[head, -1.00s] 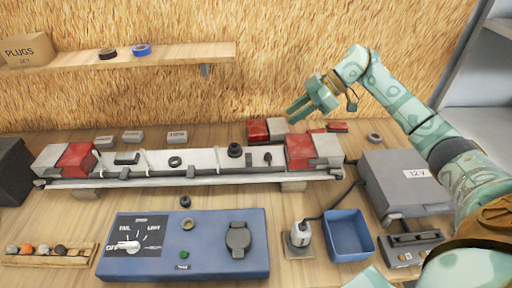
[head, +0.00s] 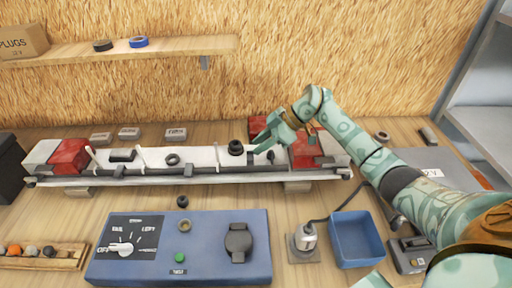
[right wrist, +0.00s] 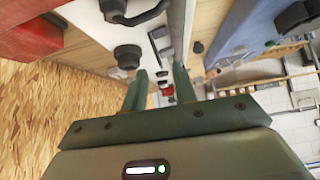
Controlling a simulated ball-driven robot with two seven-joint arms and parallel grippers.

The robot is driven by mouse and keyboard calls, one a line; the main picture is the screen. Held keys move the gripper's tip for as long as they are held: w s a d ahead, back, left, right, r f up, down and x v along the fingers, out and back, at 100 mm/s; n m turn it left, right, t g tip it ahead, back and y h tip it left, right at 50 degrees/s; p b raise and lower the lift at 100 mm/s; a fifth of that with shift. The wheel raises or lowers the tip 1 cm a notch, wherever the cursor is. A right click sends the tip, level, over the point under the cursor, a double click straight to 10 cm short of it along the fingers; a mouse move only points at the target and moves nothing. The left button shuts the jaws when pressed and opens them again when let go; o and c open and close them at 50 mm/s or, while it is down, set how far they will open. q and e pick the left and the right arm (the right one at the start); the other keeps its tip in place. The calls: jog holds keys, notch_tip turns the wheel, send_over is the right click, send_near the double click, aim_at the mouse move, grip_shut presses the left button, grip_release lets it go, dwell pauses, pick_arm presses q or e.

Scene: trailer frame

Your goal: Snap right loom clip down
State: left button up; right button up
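The trailer frame (head: 225,176) is a long pale beam with a dark loom along its front and thin white upright clips. The right clip (head: 218,156) stands up left of the black round grommet (head: 236,147). Two more upright clips, the middle one (head: 141,156) and the left one (head: 92,155), stand further left. My right gripper (head: 262,145) is above the beam's right part, right of the right clip and apart from it. In the right wrist view its fingers (right wrist: 161,88) are spread with a gap between them, holding nothing. My left gripper is out of view.
Red-and-white lamps stand at both beam ends, the left one (head: 70,156) and the right one (head: 305,150), near my right arm. In front are a blue switch panel (head: 205,262), a blue bin (head: 357,240) and a grey plug (head: 307,238).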

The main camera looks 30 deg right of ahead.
aim_at(250, 159)
jog(key=shift+x, duration=1.15)
jog(key=shift+c, duration=0.2)
grip_shut()
jog(key=shift+s+a+p, duration=0.1)
jog(key=shift+p, duration=0.3)
